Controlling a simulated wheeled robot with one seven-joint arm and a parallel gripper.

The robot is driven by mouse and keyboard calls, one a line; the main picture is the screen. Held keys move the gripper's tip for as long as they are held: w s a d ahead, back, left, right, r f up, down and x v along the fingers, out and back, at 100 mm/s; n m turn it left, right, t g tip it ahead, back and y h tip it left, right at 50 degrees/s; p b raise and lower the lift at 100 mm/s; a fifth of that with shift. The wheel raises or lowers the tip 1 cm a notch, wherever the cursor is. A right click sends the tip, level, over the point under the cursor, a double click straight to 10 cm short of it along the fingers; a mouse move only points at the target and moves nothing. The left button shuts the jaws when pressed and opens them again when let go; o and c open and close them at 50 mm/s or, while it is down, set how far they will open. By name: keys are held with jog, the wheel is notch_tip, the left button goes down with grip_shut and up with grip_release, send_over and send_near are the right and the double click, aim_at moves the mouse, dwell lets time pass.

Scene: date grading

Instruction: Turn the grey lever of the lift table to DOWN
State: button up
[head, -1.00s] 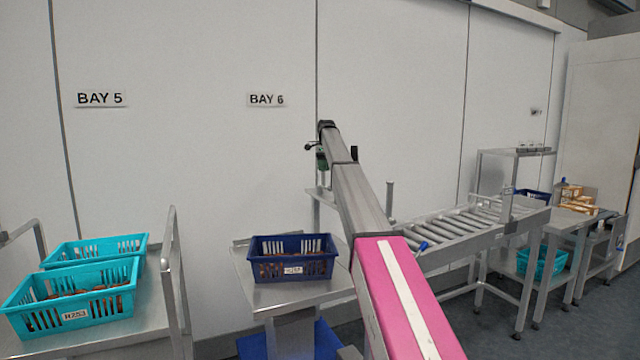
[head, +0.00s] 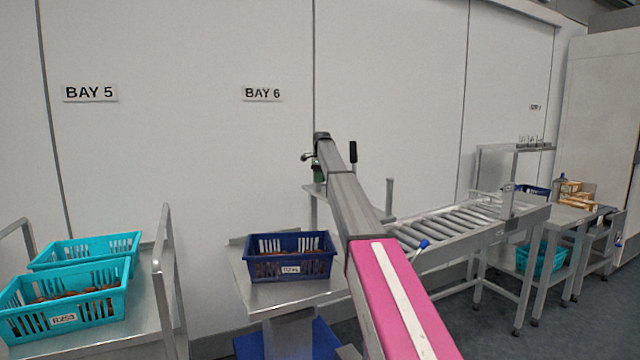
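A steel table (head: 262,293) on a thick pedestal stands under the BAY 6 sign, with a blue part low beneath it; it looks like the lift table. A dark blue crate (head: 262,266) holding brown dates and bearing a white label sits on its top. I cannot make out the grey lever or any DOWN marking; my pink and grey arm covers the area right of the table. The arm reaches up and away, its far end in front of the wall. My gripper's fingers cannot be seen.
Two turquoise crates of dates (head: 98,318) sit on a railed steel cart (head: 147,312) at left. A roller conveyor (head: 455,222) with a blue-tipped handle (head: 424,244) stands right of my arm. Further right is a steel table (head: 572,216) with boxes. Floor shows at lower right.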

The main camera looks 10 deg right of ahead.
jog(key=shift+s+f, duration=0.1)
jog(key=shift+f, duration=0.7)
jog(key=c, duration=0.6)
jog(key=shift+c, duration=0.2)
